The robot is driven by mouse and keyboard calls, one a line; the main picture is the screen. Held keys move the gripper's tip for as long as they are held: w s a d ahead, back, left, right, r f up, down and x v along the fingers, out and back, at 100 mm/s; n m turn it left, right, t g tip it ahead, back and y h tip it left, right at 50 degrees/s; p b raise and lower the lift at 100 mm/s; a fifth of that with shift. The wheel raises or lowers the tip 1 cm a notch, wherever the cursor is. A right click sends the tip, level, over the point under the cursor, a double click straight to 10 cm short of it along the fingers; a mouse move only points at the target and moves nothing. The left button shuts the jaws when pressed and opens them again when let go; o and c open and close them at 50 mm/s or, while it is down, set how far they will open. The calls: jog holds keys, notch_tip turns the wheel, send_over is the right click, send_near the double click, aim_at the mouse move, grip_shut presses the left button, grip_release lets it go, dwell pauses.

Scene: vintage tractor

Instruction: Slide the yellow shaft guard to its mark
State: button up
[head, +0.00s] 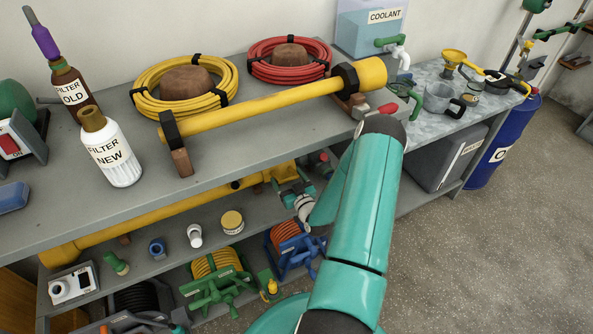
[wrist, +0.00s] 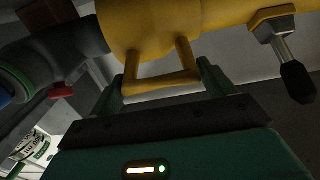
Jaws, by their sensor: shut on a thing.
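The yellow shaft guard (head: 284,172) is on a long yellow shaft (head: 160,215) lying on the lower shelf. In the wrist view the guard (wrist: 150,30) is a wide yellow sleeve with a U-shaped handle (wrist: 160,84). My gripper (head: 291,186) reaches in under the upper bench. In the wrist view my gripper (wrist: 165,82) is shut on the handle, a green finger on each side. A yellow collar with a black-knobbed pin (wrist: 293,75) is to the right. I cannot make out the mark. My arm hides part of the shelf in the head view.
A second yellow shaft (head: 270,103) lies on blocks on the bench above. Reels (head: 215,280) and small jars (head: 232,221) sit below. A dark pipe with a red lever (wrist: 60,91) is left of the guard. Floor at right is clear.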

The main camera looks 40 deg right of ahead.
aim_at(269, 174)
jog(key=shift+w+a, duration=0.25)
jog(key=shift+a, duration=0.6)
jog(key=shift+w+a, duration=0.25)
jog(key=shift+a, duration=0.55)
jog(key=shift+w+a, duration=0.25)
jog(key=shift+a, duration=0.6)
jog(key=o, duration=0.9)
jog(key=v, duration=1.3)
jog(key=shift+s, duration=0.4)
jog(key=shift+s, duration=0.15)
